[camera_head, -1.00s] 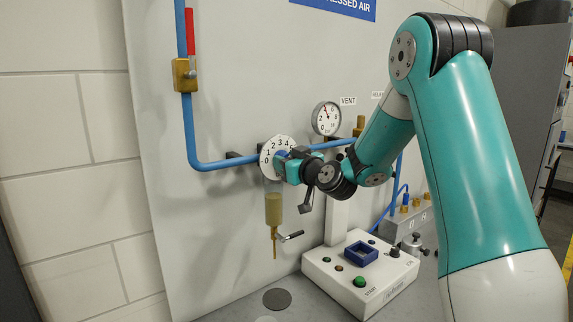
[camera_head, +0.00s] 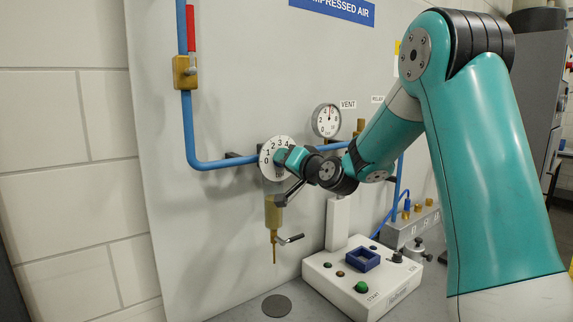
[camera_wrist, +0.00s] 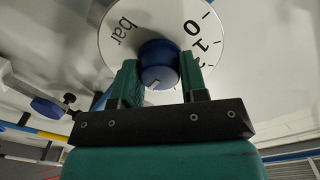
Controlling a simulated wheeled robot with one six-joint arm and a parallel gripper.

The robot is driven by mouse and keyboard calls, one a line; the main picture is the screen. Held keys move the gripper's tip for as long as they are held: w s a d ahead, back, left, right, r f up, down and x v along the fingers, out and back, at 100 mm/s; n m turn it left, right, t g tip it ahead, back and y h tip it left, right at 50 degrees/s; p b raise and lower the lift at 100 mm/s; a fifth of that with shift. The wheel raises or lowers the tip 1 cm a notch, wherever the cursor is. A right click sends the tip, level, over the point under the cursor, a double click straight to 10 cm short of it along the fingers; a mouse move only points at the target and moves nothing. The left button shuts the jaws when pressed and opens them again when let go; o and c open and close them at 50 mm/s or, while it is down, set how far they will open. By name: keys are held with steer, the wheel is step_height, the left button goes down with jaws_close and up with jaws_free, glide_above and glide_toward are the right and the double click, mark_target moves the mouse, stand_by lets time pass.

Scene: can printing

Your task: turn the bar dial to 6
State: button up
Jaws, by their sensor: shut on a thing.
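The bar dial (camera_head: 270,147) is a white disc with black numbers on the grey panel. In the wrist view, the dial (camera_wrist: 112,22) shows "bar", 0 and 1, with other figures partly hidden. Its blue knob (camera_wrist: 158,62) has a pale mark on its lower edge. My gripper (camera_wrist: 160,76) is shut on the knob, one teal finger on each side. In the head view, my gripper (camera_head: 284,157) reaches the dial from the right and hides the knob. The round gauge (camera_head: 327,120) is above right of the dial, its needle pointing roughly up.
A blue pipe (camera_head: 188,130) runs down and behind the dial, with a red-handled brass valve (camera_head: 185,72). A filter bowl (camera_head: 273,214) hangs below the dial, close under my wrist. A white control box (camera_head: 325,280) stands on the bench at lower right.

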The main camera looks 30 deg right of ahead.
steer(key=shift+m, duration=0.6)
steer(key=o, duration=0.9)
steer(key=shift+s+d+r+b, duration=0.15)
steer(key=shift+s+b, duration=2.05)
steer(key=shift+s, duration=2.2)
steer(key=shift+s+d+r+b, duration=0.1)
steer(key=shift+s+b, duration=2.1)
steer(key=shift+s, duration=2.15)
